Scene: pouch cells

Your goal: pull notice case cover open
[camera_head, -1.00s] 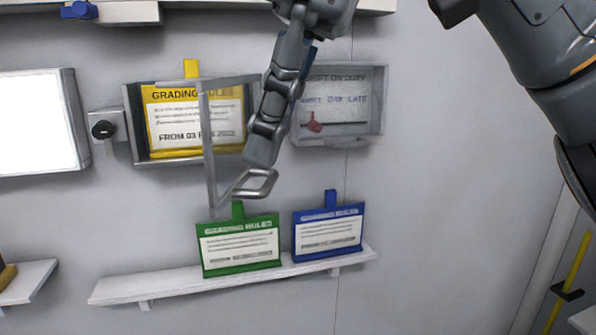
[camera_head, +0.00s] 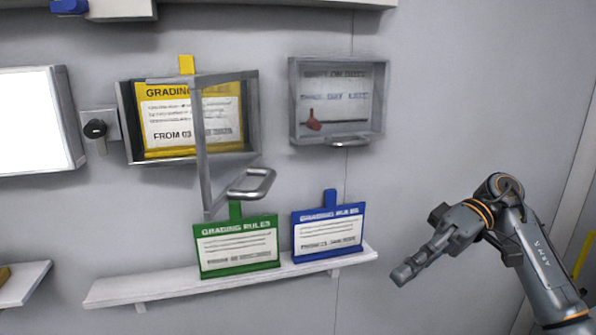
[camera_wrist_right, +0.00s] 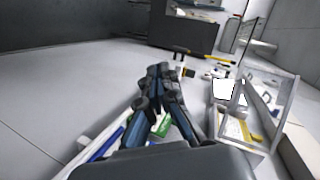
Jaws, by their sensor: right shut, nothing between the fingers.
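The notice case (camera_head: 128,120) holds a yellow-framed notice headed GRADING. Its clear cover (camera_head: 204,150) stands swung out from the wall, with a looped metal handle (camera_head: 252,184) at its lower edge. In the right wrist view the case's cover (camera_wrist_right: 272,108) also stands out at an angle, and the yellow notice (camera_wrist_right: 243,130) shows behind it. My right gripper (camera_head: 403,272) is shut and empty, low on the right, well apart from the cover and handle. Its fingers also show in the wrist view (camera_wrist_right: 160,75). My left gripper is not in view.
A second case (camera_head: 292,105) with a closed-looking front and its own handle hangs to the right. A shelf (camera_head: 165,288) below holds a green notice (camera_head: 238,248) and a blue notice (camera_head: 328,232). A key-like knob (camera_head: 96,129) sits left of the case. The wall at right is clear.

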